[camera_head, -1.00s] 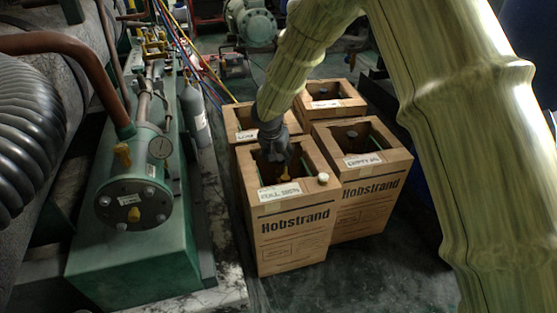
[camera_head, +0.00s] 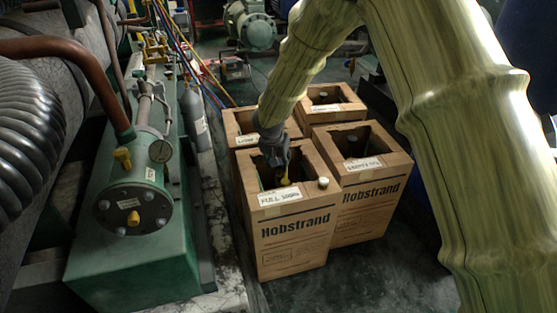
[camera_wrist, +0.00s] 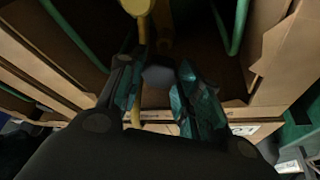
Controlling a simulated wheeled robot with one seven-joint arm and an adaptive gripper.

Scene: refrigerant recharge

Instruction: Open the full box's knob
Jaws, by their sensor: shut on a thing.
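The full box (camera_head: 290,247) is a brown Hobstrand carton at the front left of the group, with a label (camera_head: 279,196) reading FULL. My gripper (camera_head: 277,160) reaches down into its open top. A yellow fitting (camera_head: 285,182) shows just below the fingers, and a yellow part (camera_wrist: 137,6) is also at the top of the wrist view. In the wrist view my gripper (camera_wrist: 158,88) has its teal-padded fingers shut on either side of a dark grey knob (camera_wrist: 158,76). The knob is hidden by my fingers in the head view.
Green machinery (camera_head: 135,250) is to the left. Dark floor (camera_head: 330,290) lies in front.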

